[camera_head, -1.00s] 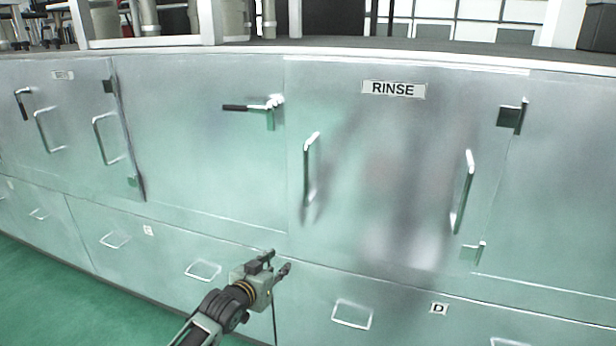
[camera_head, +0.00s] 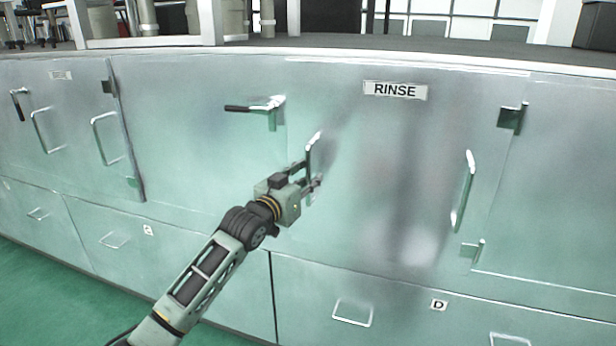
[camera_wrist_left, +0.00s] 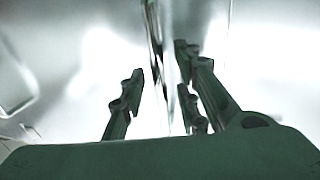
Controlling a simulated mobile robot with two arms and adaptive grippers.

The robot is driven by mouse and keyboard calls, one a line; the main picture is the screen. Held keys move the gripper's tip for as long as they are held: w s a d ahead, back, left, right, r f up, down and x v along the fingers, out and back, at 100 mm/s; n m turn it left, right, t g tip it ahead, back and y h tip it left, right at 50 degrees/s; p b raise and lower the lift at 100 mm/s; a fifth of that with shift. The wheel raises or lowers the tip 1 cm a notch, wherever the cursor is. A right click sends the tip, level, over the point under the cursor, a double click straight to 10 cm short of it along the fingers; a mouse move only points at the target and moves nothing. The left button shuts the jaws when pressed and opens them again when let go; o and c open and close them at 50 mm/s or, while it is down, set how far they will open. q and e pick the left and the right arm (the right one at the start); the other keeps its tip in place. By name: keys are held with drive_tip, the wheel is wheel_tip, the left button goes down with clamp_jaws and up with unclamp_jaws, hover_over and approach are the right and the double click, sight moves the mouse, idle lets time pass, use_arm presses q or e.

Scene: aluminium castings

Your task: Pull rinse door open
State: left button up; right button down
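The rinse door (camera_head: 400,190) is a shiny metal panel with a RINSE label (camera_head: 395,91); it looks flush with the front. It has an upright bar handle on its left (camera_head: 308,155) and another on its right (camera_head: 463,195). My left gripper (camera_head: 309,178) is at the lower part of the left handle. In the left wrist view the gripper (camera_wrist_left: 160,90) is open, with the handle (camera_wrist_left: 160,60) between its fingers. A gap shows on the left finger's side; whether the right fingers touch the bar is unclear. My right gripper is not in view.
A latch lever with a black grip (camera_head: 250,107) lies horizontal left of the rinse door. Hinges (camera_head: 511,118) are on the door's right. Drawers with loop handles (camera_head: 352,312) run below. Green floor (camera_head: 40,290) is free at lower left.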

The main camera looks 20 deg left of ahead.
use_arm(q)
drive_tip(key=shift+w+d, duration=0.1)
drive_tip(key=shift+w, duration=0.15)
clamp_jaws()
idle(0.5)
